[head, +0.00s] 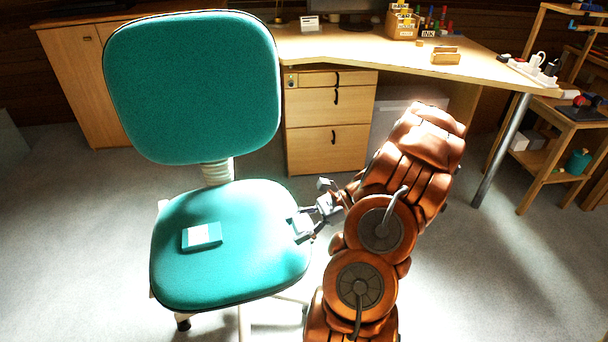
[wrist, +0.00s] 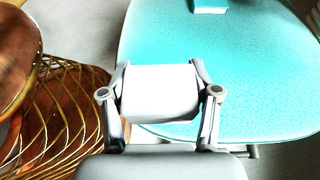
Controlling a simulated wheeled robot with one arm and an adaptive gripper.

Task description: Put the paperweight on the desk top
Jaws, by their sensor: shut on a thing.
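My gripper (head: 318,212) is beside the right edge of the teal chair seat (head: 210,280). In the wrist view, my gripper (wrist: 160,95) is shut on a pale, blocky thing, which I take to be the paperweight (wrist: 160,88); its fingers lie on either side of it. In the head view the paperweight is small and hard to tell from the gripper. The desk top (head: 350,50) is light wood, at the back, beyond my gripper and higher than the seat.
A teal box with a white label (head: 202,236) lies on the seat. The chair back (head: 195,90) stands left of the desk.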

